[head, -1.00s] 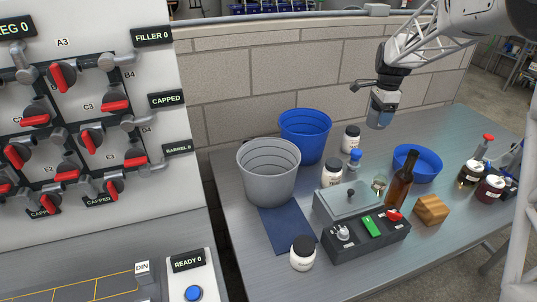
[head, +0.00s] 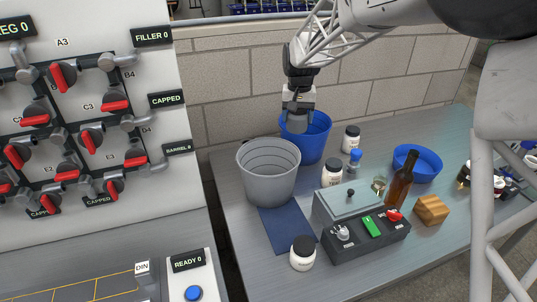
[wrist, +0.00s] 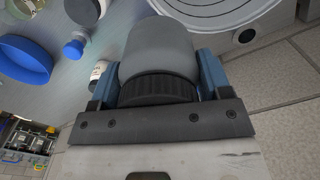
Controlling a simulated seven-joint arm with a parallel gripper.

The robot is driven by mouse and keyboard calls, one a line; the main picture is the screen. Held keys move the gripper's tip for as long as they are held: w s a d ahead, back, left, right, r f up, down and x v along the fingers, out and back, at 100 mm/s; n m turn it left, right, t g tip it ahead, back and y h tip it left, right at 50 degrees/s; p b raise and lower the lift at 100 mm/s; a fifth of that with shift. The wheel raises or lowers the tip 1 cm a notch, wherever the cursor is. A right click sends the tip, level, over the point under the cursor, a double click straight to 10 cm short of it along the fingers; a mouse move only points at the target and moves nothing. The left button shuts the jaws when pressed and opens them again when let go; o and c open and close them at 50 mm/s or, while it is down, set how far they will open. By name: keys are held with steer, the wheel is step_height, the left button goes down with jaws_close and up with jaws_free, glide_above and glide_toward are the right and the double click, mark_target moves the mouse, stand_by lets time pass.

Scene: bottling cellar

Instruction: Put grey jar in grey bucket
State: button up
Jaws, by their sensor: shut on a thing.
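My gripper (head: 298,108) is shut on the grey jar (wrist: 158,50), with a blue finger on each side of its dark ribbed lid (wrist: 158,90). In the head view the held jar (head: 296,123) is a small grey shape below the jaws. It overlaps the left part of the blue bucket in the picture, up and right of the grey bucket. The grey bucket (head: 268,185) stands open on the table, and its visible inside is empty. A pale ringed rim, probably this bucket (wrist: 228,14), shows at the top of the wrist view.
The blue bucket (head: 312,148) stands right behind the grey one. White jars with dark lids (head: 332,178), a blue-capped bottle (head: 354,161), a brown bottle (head: 398,187), a blue bowl (head: 425,172) and a switch box (head: 365,238) stand nearby. A blue mat (head: 285,230) lies in front.

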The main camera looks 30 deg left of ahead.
steer(key=s+a+n, duration=0.7)
steer(key=a, duration=0.1)
glide_above(265, 173)
steer(key=s+d, duration=0.2)
steer(key=s, duration=0.2)
step_height(265, 173, down, 10)
steer(key=shift+w+f, duration=0.15)
steer(key=shift+f, duration=0.35)
steer(key=shift+f, duration=3.15)
steer(key=shift+f, duration=0.1)
steer(key=shift+f, duration=1.75)
steer(key=shift+f, duration=0.15)
steer(key=o, duration=0.9)
